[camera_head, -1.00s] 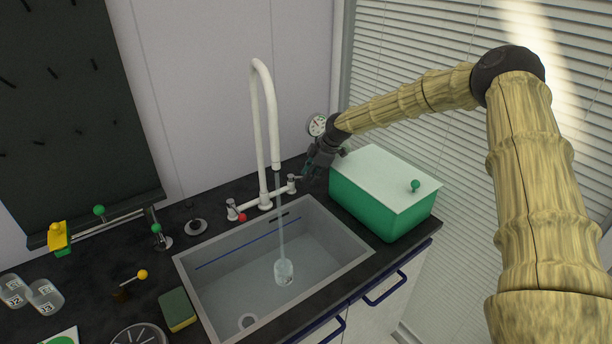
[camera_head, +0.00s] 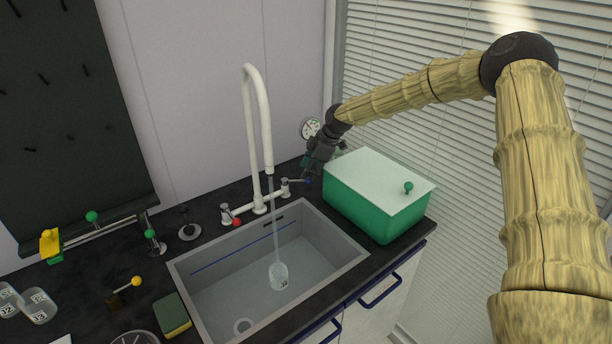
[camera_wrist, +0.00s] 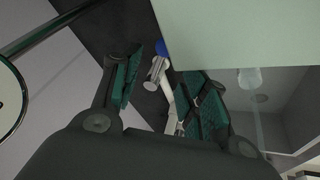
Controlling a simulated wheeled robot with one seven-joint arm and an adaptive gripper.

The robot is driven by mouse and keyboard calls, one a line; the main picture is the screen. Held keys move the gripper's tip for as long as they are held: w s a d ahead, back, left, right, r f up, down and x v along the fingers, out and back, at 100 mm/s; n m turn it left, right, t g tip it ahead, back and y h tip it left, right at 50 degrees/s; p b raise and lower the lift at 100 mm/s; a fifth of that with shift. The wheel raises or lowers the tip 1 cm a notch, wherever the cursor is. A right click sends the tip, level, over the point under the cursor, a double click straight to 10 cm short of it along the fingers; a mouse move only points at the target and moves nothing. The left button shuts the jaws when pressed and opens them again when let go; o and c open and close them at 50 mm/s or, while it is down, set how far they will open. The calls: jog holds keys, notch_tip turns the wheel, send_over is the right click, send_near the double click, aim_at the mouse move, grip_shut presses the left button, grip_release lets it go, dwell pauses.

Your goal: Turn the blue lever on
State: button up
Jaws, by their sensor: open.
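The blue lever (camera_head: 308,181) is a short handle with a blue knob on the right valve of the white tap (camera_head: 262,130). It points right, toward the green box. In the wrist view the blue knob (camera_wrist: 161,47) shows between and beyond my open fingers. My gripper (camera_head: 311,170) is open and empty, just above and beside the knob; I cannot tell if it touches. It also fills the lower wrist view (camera_wrist: 168,90).
A green box with a pale lid (camera_head: 375,195) stands close right of my gripper. A round gauge (camera_head: 310,128) is on the wall behind it. A red-knobbed lever (camera_head: 235,221) is on the left valve. A sponge (camera_head: 172,314) lies left of the sink.

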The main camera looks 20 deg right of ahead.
jog(key=v, duration=0.7)
jog(key=shift+r, duration=0.15)
jog(key=shift+s+d, duration=0.1)
